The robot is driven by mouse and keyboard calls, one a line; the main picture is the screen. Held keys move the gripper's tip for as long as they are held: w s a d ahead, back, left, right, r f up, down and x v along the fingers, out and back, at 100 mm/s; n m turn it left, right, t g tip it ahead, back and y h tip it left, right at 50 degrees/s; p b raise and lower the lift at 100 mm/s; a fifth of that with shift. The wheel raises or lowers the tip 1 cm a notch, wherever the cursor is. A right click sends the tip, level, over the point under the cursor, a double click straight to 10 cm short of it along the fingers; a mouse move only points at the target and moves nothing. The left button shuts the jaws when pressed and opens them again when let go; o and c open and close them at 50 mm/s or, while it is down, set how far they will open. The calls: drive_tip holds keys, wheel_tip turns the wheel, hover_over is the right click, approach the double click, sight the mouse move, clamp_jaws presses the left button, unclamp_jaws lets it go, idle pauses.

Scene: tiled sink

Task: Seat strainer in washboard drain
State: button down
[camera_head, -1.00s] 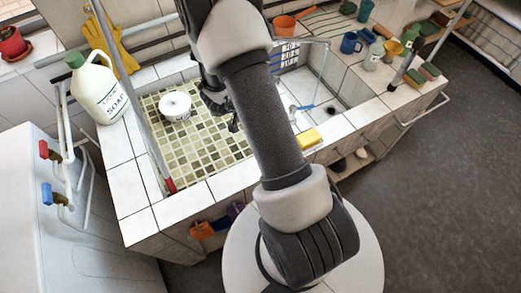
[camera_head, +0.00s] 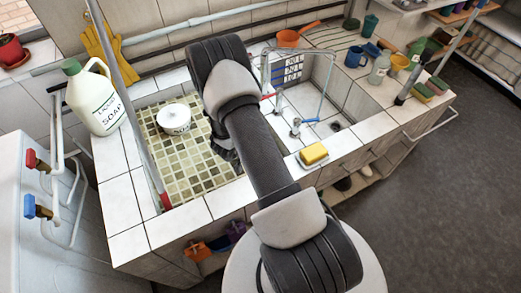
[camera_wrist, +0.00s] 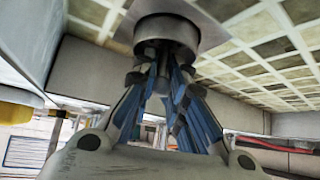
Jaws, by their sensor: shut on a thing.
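My gripper (camera_wrist: 160,72) is shut on a round metal piece (camera_wrist: 168,33), which looks like the strainer, in the wrist view. A flat grey square plate (camera_wrist: 205,38) lies right behind the piece on the mosaic tile floor; I cannot tell whether the two touch. In the head view my gripper (camera_head: 228,154) is low over the left, mosaic-tiled basin (camera_head: 180,180), mostly hidden by my arm, and the held piece cannot be seen. The washboard (camera_head: 293,68) stands at the back of the right, white basin. A dark drain hole (camera_head: 335,126) shows in that basin's floor.
A soap jug (camera_head: 93,98) is on the left rim and a yellow sponge (camera_head: 314,153) on the front rim.

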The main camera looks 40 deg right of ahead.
drive_tip(key=shift+f, duration=0.95)
drive_tip(key=shift+f, duration=0.1)
drive_tip(key=shift+f+b, duration=0.15)
drive_tip(key=shift+b, duration=0.15)
drive_tip(key=c, duration=1.5)
unclamp_jaws()
drive_tip(key=shift+c, duration=0.2)
drive_tip(key=shift+r, duration=0.2)
